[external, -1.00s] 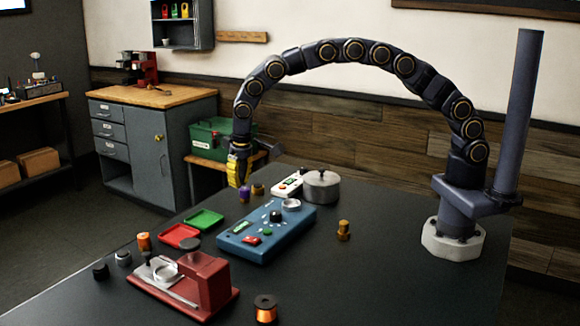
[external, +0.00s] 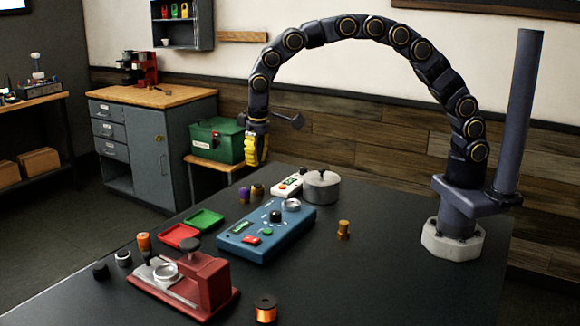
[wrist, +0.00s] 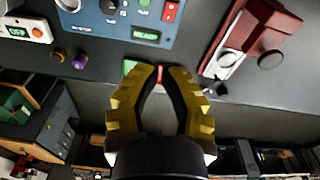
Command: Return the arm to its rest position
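My gripper (external: 255,152) hangs in the air beyond the far left edge of the dark table (external: 400,290), in front of the green toolbox as seen in the external view. My arm arches high above the table from its base at the right. Past the fingertips, parts of the green tray (wrist: 130,67) and red tray (wrist: 160,71) show; the fingers hide the rest of both.
On the table are a blue control box (external: 268,234), a red brewer (external: 207,283), a lidded pot (external: 321,186), a white switch box (external: 287,187) and several small knobs and spools. The green toolbox (external: 215,140) stands on a stool behind. The table's front right is clear.

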